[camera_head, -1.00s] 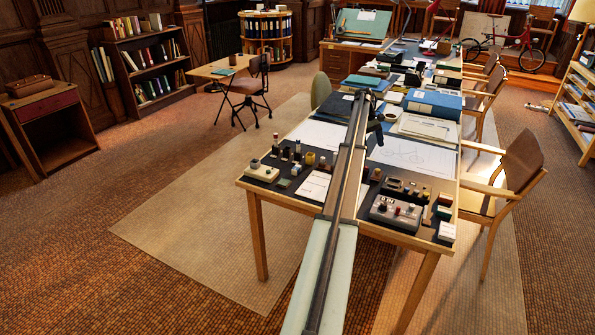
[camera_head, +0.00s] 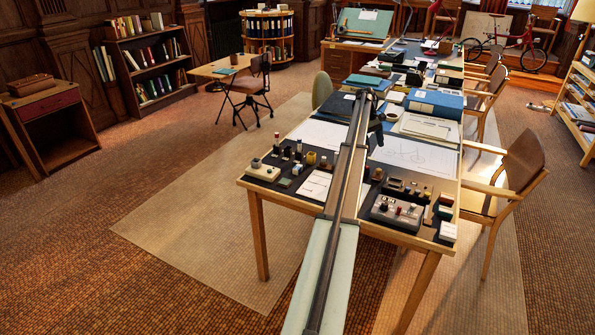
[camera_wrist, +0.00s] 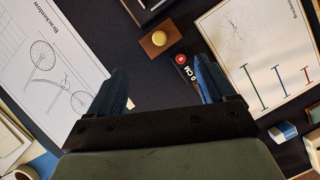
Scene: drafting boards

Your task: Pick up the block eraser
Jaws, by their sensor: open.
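My gripper (camera_wrist: 163,88) is open, with its two dark blue fingers apart and no object held between them. In the wrist view it hangs over a dark board surface. A small blue and white block (camera_wrist: 283,132) lies to the right of the right finger, at the lower edge of a drawing sheet; it may be the block eraser, but I cannot be sure. In the head view my arm covers part of the table and the gripper (camera_head: 377,138) is small.
A wooden block with a yellow knob (camera_wrist: 159,40) lies ahead of the fingers. A bicycle drawing (camera_wrist: 45,70) lies left and a sheet with coloured lines (camera_wrist: 262,55) right. The long table (camera_head: 395,236) holds many small items at its near end. Chairs (camera_head: 512,185) stand on its right.

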